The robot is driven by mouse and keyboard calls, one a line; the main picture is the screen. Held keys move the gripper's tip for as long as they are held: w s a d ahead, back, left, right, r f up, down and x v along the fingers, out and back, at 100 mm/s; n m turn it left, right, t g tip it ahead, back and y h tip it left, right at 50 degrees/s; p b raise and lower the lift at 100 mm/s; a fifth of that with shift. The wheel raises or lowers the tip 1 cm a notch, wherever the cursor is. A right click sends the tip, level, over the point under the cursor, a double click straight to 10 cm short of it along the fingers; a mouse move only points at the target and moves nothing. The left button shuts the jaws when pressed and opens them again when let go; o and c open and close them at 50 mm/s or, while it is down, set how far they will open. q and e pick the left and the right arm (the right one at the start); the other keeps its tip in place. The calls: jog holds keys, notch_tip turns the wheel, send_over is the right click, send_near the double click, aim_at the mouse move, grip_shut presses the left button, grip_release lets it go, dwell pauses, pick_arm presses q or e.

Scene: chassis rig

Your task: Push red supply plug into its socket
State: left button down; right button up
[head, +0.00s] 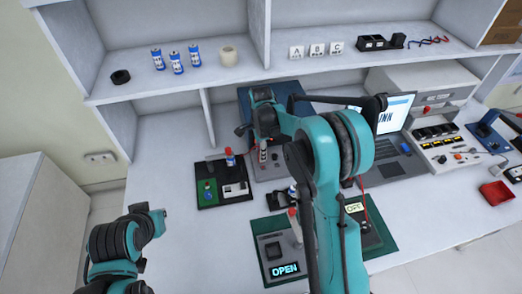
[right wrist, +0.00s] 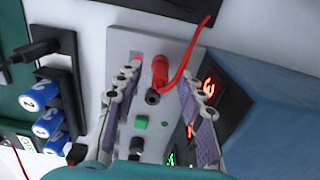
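The red supply plug (right wrist: 160,72), with a red cable, stands at the grey power supply panel (right wrist: 125,45) in the right wrist view. A dark round end (right wrist: 152,96) shows just below it; I cannot tell whether that is the socket or part of the plug, nor how deep the plug sits. My right gripper (right wrist: 160,78) is open, one finger on each side of the plug, with gaps showing. In the head view my right gripper (head: 262,138) is over the supply at the bench's middle, largely hiding the plug. My left gripper (head: 150,214) is at the lower left, away from everything; its opening is unclear.
A blue box (right wrist: 265,105) stands close to the right finger. A battery holder (right wrist: 60,100) is at the left. In the head view, a green-black board (head: 222,190), an OPEN display unit (head: 285,269) and a laptop (head: 390,165) surround the arm. A shelf (head: 190,85) lies behind.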

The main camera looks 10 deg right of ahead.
notch_tip(320, 180, up, 12)
dwell(0.6)
jog(key=s+d+r+n+t, duration=0.2)
jog(key=s+r+n+t, duration=0.3)
jog(key=s+n, duration=0.65)
jog(key=s+d+f+n+t, duration=0.1)
jog(key=s+n, duration=0.5)
jog(key=s, duration=0.7)
notch_tip(320, 180, down, 2)
jog(key=shift+s+d+f+t, duration=0.2)
jog(key=shift+s+t, duration=0.15)
jog(key=shift+t, duration=0.25)
